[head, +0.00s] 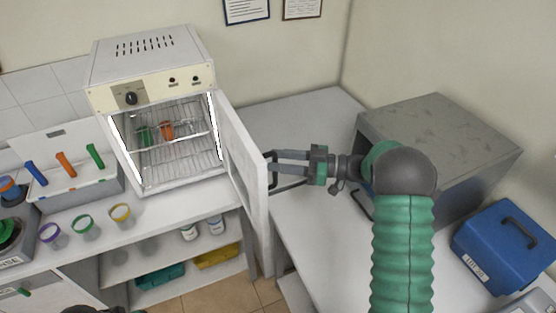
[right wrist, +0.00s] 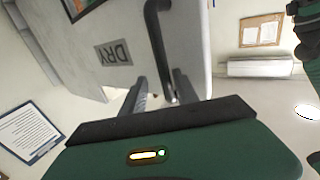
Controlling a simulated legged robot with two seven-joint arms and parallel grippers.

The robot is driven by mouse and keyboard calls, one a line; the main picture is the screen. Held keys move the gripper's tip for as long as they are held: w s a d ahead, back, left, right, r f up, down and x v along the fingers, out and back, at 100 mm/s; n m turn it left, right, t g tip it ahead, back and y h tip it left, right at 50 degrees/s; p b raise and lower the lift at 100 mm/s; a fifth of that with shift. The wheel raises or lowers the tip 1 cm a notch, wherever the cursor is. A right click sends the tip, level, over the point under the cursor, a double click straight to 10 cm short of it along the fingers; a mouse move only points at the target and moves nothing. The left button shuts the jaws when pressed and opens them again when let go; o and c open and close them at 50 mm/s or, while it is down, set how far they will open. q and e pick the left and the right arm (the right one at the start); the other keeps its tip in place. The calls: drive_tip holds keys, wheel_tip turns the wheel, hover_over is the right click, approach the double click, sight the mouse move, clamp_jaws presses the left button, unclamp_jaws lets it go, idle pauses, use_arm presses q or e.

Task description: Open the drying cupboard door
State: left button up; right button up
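The drying cupboard (head: 150,70) is a cream box on the left bench, with a vented top and a control panel. Its door (head: 243,150) is swung wide open on the right side, showing lit wire racks inside. My right gripper (head: 277,162) is at the outer face of the door, by its dark handle. In the right wrist view the dark handle (right wrist: 155,35) runs down between the two fingers (right wrist: 159,88). The fingers are apart, with a gap visible beside the handle. My left gripper is not in view.
Green and orange items (head: 166,130) stand on a rack inside. Several coloured-rim cups (head: 84,224) and a grey box (head: 75,182) are on the bench left. A large grey metal box (head: 440,130) and a blue case (head: 505,245) stand on the right bench.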

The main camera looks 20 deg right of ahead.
drive_tip(key=b+v, duration=0.4)
drive_tip(key=v, duration=1.2)
drive_tip(key=shift+d+b, duration=0.2)
drive_tip(key=shift+b, duration=0.2)
drive_tip(key=shift+f, duration=0.15)
drive_tip(key=w+a+f+m+t+h+b, duration=0.1)
drive_tip(key=w+a+m+t+h, duration=0.2)
drive_tip(key=w+h, duration=0.4)
drive_tip(key=w+a+f+m+t+h, duration=0.1)
drive_tip(key=w+m+t+h, duration=0.2)
drive_tip(key=w+m+h, duration=0.35)
drive_tip(key=s+a+f+g, duration=0.4)
drive_tip(key=s+a+f, duration=0.1)
drive_tip(key=s, duration=0.4)
drive_tip(key=s+a+f+m+g+h, duration=0.1)
drive_tip(key=s+a+f+g, duration=0.3)
drive_tip(key=s+f, duration=0.3)
drive_tip(key=s+a+f+m+g+b, duration=0.1)
drive_tip(key=s+a+f+g, duration=0.4)
drive_tip(key=s, duration=0.7)
wheel_tip(320, 180, down, 2)
drive_tip(key=shift+a+f+h, duration=0.1)
drive_tip(key=shift+a+h, duration=0.25)
drive_tip(key=shift+a, duration=0.1)
